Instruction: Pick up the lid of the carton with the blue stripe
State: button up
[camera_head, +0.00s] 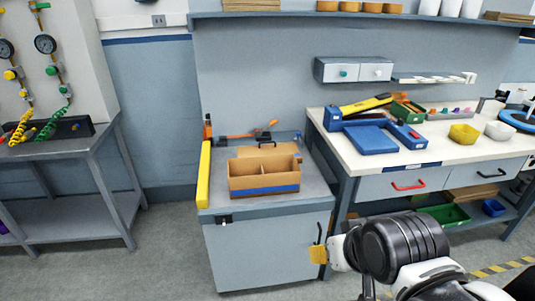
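The brown open carton (263,191) with a blue stripe along its lower front stands on the grey top of a low cabinet, left of the white workbench. Its inside is divided into compartments. A flat brown cardboard piece (270,150), which looks like its lid, shows just behind and above the carton's back edge. I cannot tell whether it is attached or lies loose. My arm shows at the lower right, well below and right of the carton.
A yellow upright panel (203,174) edges the cabinet's left side. An orange-handled tool (250,134) lies behind the carton. The white workbench (462,153) on the right holds a blue tray (369,138) and bowls. Floor is free between the cabinet and the left table (60,155).

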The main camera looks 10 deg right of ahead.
aim_at(250, 152)
jog(key=i+l+u, duration=0.1)
jog(key=i+u, duration=0.35)
jog(key=i, duration=0.15)
jog(key=i+l+u, duration=0.45)
jog(key=i, duration=0.15)
jog(key=i+l+u, duration=0.45)
jog(key=i+j, duration=0.05)
